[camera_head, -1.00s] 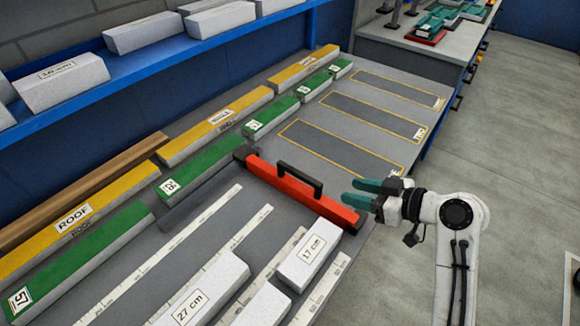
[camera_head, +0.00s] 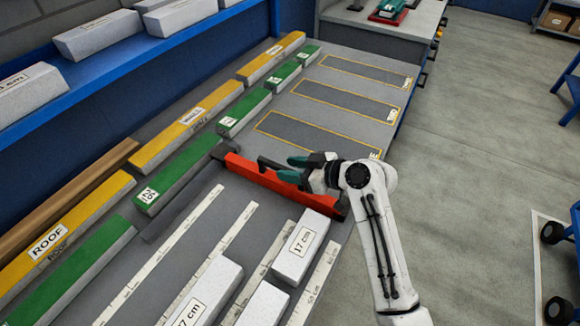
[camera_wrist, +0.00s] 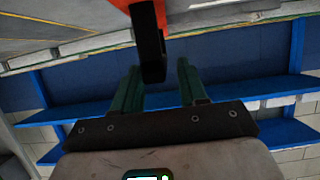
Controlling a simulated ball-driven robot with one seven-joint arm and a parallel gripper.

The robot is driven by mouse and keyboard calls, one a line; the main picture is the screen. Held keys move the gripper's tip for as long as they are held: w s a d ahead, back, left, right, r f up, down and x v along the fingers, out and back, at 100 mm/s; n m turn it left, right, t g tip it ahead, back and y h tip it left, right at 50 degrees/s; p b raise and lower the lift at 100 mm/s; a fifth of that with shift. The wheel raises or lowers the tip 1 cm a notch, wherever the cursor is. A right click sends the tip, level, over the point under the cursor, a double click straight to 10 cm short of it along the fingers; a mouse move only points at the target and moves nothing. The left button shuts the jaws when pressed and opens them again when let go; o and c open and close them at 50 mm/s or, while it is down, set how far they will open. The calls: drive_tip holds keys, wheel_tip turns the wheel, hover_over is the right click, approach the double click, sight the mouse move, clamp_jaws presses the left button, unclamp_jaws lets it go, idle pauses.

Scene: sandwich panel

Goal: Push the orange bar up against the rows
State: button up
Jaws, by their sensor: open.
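The orange-red bar (camera_head: 246,171) lies on the grey table, with its far end by the row of green-topped blocks (camera_head: 178,178) and its near end toward the front edge. It has a black handle on top. My gripper (camera_head: 299,169) is open over the bar, with its green fingers by the handle. In the wrist view the dark handle (camera_wrist: 152,55) sits between the two open fingers (camera_wrist: 158,88), and part of the orange bar (camera_wrist: 122,3) shows above it. Whether the fingers touch the handle is unclear. A row of yellow-topped blocks (camera_head: 187,124) lies behind the green row.
White blocks, one marked 17 cm (camera_head: 301,246), and white measuring strips (camera_head: 160,257) lie left of the bar. Yellow-outlined grey slots (camera_head: 345,103) to the right are empty. A blue shelf (camera_head: 120,85) with white blocks runs along the wall.

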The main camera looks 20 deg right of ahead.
drive_tip(key=shift+w+a+f, duration=0.1)
drive_tip(key=shift+w+a, duration=0.15)
clamp_jaws()
idle(0.3)
